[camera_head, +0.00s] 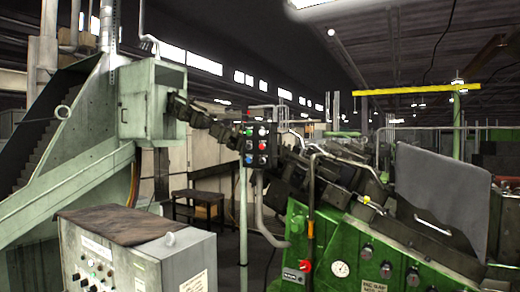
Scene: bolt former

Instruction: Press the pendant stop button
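The pendant (257,145) is a small dark box on a pale green upright post, near the middle of the head view. Its face carries several small buttons in two columns. A red button (262,146) sits in the right column at mid height, with paler buttons near it and a blue one (249,159) at lower left. The labels are too small to read, so I cannot tell which is the stop button. Neither of my grippers shows in this view, and nothing visible touches the pendant.
A grey control cabinet (140,262) with a brown cover stands at the front left. The green machine (345,240), with a red knob (307,266) and gauges, fills the front right. A dark linked feed track (205,118) runs behind the pendant. A low dark table (198,199) stands further back.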

